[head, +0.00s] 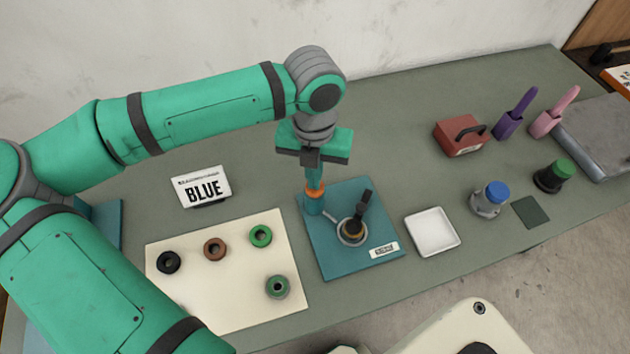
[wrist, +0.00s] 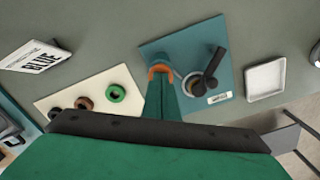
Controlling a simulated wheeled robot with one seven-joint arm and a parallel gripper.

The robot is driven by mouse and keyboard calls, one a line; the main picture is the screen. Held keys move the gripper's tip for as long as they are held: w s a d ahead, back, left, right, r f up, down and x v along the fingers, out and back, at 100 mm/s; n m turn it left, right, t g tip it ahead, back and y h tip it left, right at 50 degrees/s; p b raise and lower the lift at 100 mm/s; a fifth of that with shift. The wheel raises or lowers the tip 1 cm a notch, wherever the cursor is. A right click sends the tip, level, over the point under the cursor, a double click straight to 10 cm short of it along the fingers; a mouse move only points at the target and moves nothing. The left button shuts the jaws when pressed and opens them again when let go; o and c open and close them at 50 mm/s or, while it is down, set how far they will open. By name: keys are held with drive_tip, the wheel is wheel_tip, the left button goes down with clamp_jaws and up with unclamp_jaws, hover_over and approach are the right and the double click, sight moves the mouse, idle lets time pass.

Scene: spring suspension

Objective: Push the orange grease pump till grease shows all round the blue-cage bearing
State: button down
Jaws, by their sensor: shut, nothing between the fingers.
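The orange grease pump (head: 315,190) tops a small teal cylinder on a teal base plate (head: 330,262). My gripper (head: 314,178) points down with its fingers shut and empty, its tips at the pump's top. In the wrist view, the orange pump (wrist: 160,70) shows just past the fingertips (wrist: 161,80); whether they press it is hard to tell. A thin pipe runs from the pump to a round grey cup (head: 340,240) with a black-handled piece (head: 363,210) standing in it. I cannot make out a blue cage or grease in the cup; the handled piece hides much of it.
A cream mat (head: 215,300) with several rings lies left, below a BLUE sign (head: 202,188). A white tray (head: 432,232), a blue-topped pot (head: 490,198), a green-topped pot (head: 554,176) and a red box (head: 460,135) stand to the right.

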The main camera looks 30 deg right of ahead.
wheel_tip(320, 180, up, 8)
drive_tip(key=shift+f, duration=0.15)
idle(0.6)
idle(0.5)
